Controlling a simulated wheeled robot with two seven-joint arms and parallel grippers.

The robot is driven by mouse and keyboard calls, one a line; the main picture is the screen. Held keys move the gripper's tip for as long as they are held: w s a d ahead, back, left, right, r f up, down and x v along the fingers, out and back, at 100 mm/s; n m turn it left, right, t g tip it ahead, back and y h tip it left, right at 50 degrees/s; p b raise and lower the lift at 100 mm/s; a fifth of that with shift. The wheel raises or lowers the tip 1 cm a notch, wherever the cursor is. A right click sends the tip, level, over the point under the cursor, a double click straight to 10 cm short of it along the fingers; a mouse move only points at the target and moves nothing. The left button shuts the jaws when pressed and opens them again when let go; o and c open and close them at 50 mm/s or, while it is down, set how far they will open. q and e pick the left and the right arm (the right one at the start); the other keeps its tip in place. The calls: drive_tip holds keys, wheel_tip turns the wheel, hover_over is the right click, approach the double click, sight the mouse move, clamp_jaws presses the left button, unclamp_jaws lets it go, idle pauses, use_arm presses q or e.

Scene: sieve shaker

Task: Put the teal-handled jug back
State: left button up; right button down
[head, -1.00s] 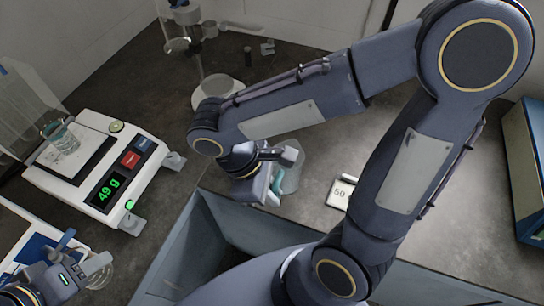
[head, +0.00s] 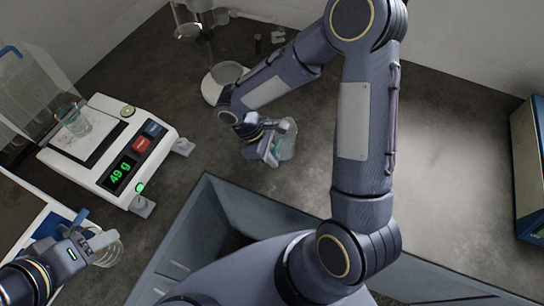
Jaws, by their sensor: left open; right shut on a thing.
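The teal-handled jug (head: 289,142) is a clear vessel with a teal handle. My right gripper (head: 273,147) is shut on its handle, and the fingers hide part of it. The jug is over the dark counter, just beyond the edge of the grey-blue bin; I cannot tell whether it touches the counter. My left gripper (head: 97,242) is open at the lower left, beside a clear round vessel (head: 112,254) that it partly hides.
A balance (head: 110,155) reading 49 g carries a glass beaker (head: 74,121) at the left. A stand with a pale round base (head: 224,80) is at the back. A blue box (head: 530,160) is at the right. Counter right of my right arm is clear.

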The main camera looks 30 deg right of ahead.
drive_tip(key=shift+f, duration=0.55)
drive_tip(key=shift+f, duration=0.1)
drive_tip(key=shift+f, duration=0.15)
drive_tip(key=c, duration=1.5)
unclamp_jaws()
drive_tip(key=b+v, duration=0.1)
drive_tip(key=v, duration=1.1)
drive_tip(key=shift+s+d+r+m+t+y, duration=0.9)
drive_tip(key=shift+s+r+m+t+y, duration=0.45)
drive_tip(key=shift+s+m, duration=1)
drive_tip(key=shift+s+d+r+m+t+y, duration=1.05)
drive_tip(key=shift+s+m+t, duration=0.6)
drive_tip(key=shift+s, duration=1.3)
drive_tip(key=shift+s+d+r+m+t+y, duration=0.8)
drive_tip(key=shift+s+r+m+t+y, duration=0.6)
drive_tip(key=shift+s+m, duration=0.95)
